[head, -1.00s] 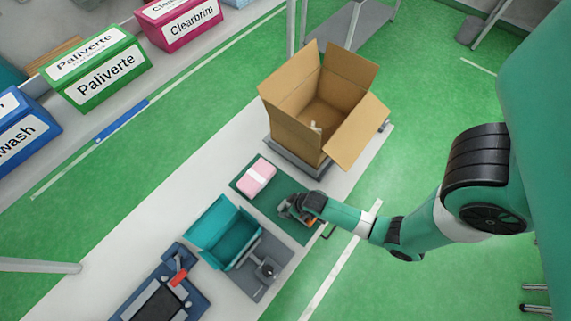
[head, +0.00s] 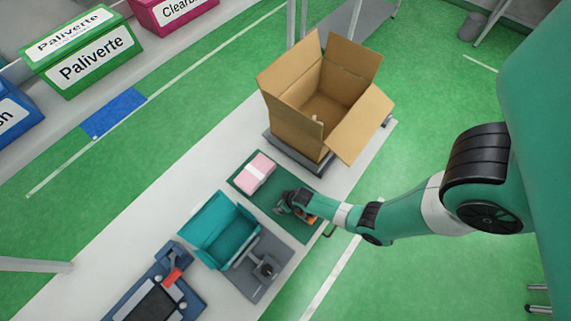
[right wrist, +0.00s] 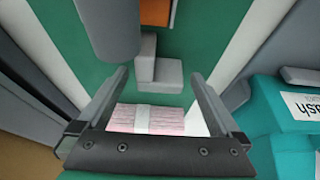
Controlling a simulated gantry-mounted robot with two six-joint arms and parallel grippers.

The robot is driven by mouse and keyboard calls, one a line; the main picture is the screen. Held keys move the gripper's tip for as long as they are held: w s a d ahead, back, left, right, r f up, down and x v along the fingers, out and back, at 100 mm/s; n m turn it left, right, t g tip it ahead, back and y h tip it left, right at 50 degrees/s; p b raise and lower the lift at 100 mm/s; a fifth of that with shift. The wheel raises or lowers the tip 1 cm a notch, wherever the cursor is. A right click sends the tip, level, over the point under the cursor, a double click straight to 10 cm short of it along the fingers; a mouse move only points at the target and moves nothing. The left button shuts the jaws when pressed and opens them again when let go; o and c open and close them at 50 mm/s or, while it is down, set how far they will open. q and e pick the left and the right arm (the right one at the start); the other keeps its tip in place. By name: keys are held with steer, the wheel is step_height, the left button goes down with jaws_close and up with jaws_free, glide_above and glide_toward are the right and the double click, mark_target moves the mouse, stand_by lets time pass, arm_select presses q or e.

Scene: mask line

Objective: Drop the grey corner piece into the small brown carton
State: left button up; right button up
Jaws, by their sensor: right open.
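The grey corner piece (right wrist: 158,72) lies on the green mat (right wrist: 195,30) in the right wrist view, an L-shaped block. My right gripper (right wrist: 158,82) is open, its two fingers spread to the left and right of the piece, with visible gaps. In the head view my right gripper (head: 284,202) is low over the mat (head: 303,228) and I cannot make the piece out there. The brown carton (head: 292,118) stands open with its flaps spread on a grey base behind the mat. A small pale thing shows inside it. My left gripper is not in view.
A pink banded pack (head: 255,173) lies on the mat beside the gripper. A teal open bin (head: 218,232) and a blue device (head: 158,292) stand to the left. Labelled boxes, including green Paliverte (head: 88,58), stand across the green floor.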

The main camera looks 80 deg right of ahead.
steer(key=c, duration=1.5)
steer(key=shift+r+p, duration=0.3)
steer(key=shift+r, duration=0.2)
steer(key=shift+c, duration=0.2)
step_height(320, 180, up, 3)
steer(key=shift+f+p, duration=0.15)
steer(key=shift+p, duration=0.6)
steer(key=s+a+r+p, duration=0.7)
steer(key=a+r, duration=0.3)
steer(key=a, duration=0.2)
steer(key=shift+r+p, duration=0.2)
steer(key=shift+p, duration=0.5)
